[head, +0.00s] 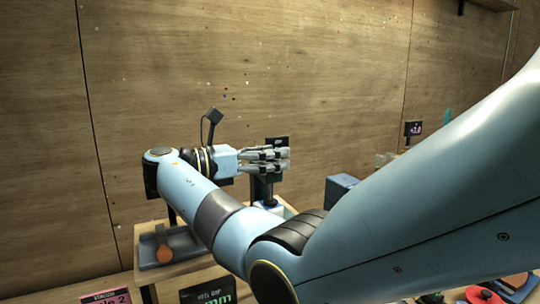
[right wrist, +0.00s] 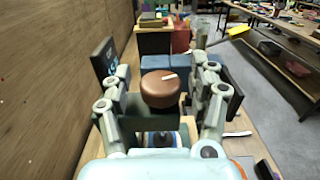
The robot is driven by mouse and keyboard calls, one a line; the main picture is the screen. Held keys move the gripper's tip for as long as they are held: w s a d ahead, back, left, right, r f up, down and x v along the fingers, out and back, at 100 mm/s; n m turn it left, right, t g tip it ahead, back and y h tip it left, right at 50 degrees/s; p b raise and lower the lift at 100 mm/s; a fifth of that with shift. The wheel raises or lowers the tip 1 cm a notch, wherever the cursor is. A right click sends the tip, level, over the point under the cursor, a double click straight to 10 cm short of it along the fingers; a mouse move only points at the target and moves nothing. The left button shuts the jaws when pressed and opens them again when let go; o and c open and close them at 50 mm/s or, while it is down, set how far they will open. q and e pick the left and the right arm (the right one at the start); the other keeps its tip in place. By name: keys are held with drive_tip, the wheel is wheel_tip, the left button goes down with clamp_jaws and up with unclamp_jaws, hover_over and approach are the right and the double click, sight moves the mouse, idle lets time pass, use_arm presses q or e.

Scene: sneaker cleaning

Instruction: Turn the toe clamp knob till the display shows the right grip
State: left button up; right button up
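A brown round knob (right wrist: 163,92) with a white mark on top shows in the right wrist view. My right gripper (right wrist: 165,82) is open, with one finger on each side of the knob and a visible gap to it on both sides. In the head view my right gripper (head: 288,158) points right, in front of a dark post, and the knob cannot be made out there. A dark display panel (right wrist: 104,62) stands left of the knob, mostly edge-on; its reading is unclear. A small dark panel (head: 279,142) shows behind the fingers. My left gripper is not in view.
A wooden wall (head: 250,60) runs close behind the gripper. A blue block (right wrist: 190,68) lies beyond the knob. A lower dark screen with green text (head: 208,292) and a pink sign (head: 106,297) are at the front. A small screen (head: 413,129) stands farther right.

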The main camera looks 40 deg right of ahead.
drive_tip(key=v, duration=0.7)
drive_tip(key=shift+a, duration=0.15)
